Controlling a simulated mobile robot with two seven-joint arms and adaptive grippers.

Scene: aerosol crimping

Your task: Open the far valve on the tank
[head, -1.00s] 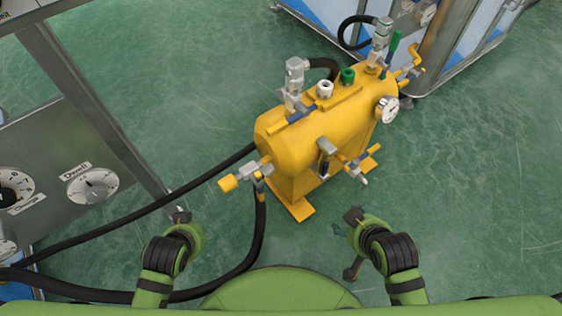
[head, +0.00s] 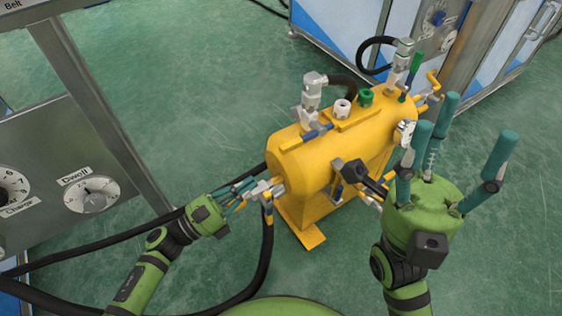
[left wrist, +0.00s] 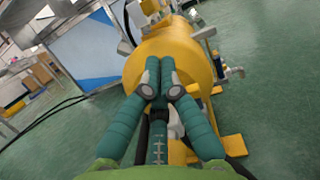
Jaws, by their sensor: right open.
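The yellow tank (head: 345,150) stands on the floor at centre. A blue lever (head: 318,133) lies on the near top. My left gripper (head: 252,183) is at the fitting on the tank's left end. In the left wrist view its fingers (left wrist: 159,75) come together before the yellow tank end; whether the fitting is between them is hidden. My right gripper (head: 452,130) is open and empty, raised at the tank's right, its spread fingers pointing up and partly covering the gauge.
A black hose (head: 267,250) runs from the tank's left end across the floor. A grey panel with dials (head: 91,194) stands at left. A blue-and-white cabinet (head: 485,65) stands behind the tank. Green floor at right is clear.

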